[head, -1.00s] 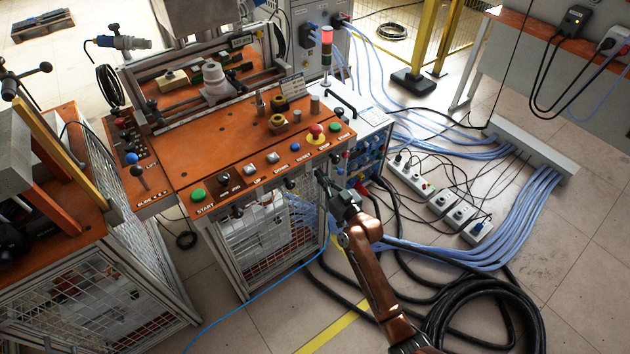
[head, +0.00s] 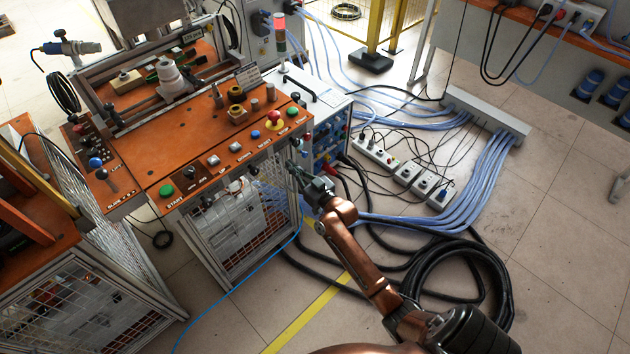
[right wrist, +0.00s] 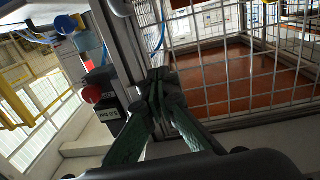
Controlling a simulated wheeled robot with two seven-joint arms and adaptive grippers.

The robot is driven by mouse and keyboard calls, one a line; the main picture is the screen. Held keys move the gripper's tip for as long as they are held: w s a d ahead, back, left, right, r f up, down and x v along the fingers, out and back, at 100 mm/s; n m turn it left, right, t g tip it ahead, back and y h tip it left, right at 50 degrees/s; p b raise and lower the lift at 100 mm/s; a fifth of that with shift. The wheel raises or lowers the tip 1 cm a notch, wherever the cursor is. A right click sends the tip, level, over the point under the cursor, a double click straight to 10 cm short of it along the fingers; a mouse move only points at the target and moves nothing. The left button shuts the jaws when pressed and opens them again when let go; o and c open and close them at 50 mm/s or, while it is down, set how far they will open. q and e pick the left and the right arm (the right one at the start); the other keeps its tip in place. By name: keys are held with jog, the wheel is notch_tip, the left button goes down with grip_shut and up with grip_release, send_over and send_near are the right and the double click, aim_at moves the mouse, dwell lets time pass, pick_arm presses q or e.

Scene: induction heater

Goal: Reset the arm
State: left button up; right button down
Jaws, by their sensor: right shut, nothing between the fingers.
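My right gripper (head: 299,172) is at the right front of the control table, just below its edge and in front of the mesh-sided frame. In the right wrist view its fingers (right wrist: 157,85) are together with nothing between them. My copper-coloured right arm runs from it to the lower right in the head view. The orange control panel (head: 203,152) carries a green START button (head: 166,190), white buttons and a red mushroom button (head: 274,117) on a yellow base. My left gripper is in neither current view.
Several blue and black cables (head: 453,229) lie on the floor right of the table, by power strips (head: 408,173). A signal tower (head: 280,38) stands behind the panel. Another mesh-sided cart (head: 75,290) stands at the left. Floor at the lower right is mostly clear.

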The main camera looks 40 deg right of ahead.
pick_arm(q)
jog(key=s+f+p, duration=0.2)
jog(key=s+f, duration=0.2)
jog(key=s, duration=0.1)
jog(key=shift+s+a+f, duration=0.15)
jog(key=shift+a+f, duration=0.05)
jog(key=shift+f, duration=0.1)
pick_arm(e)
jog(key=s+d, duration=0.1)
jog(key=s, duration=0.8)
jog(key=shift+f, duration=0.2)
jog(key=shift+d, duration=0.1)
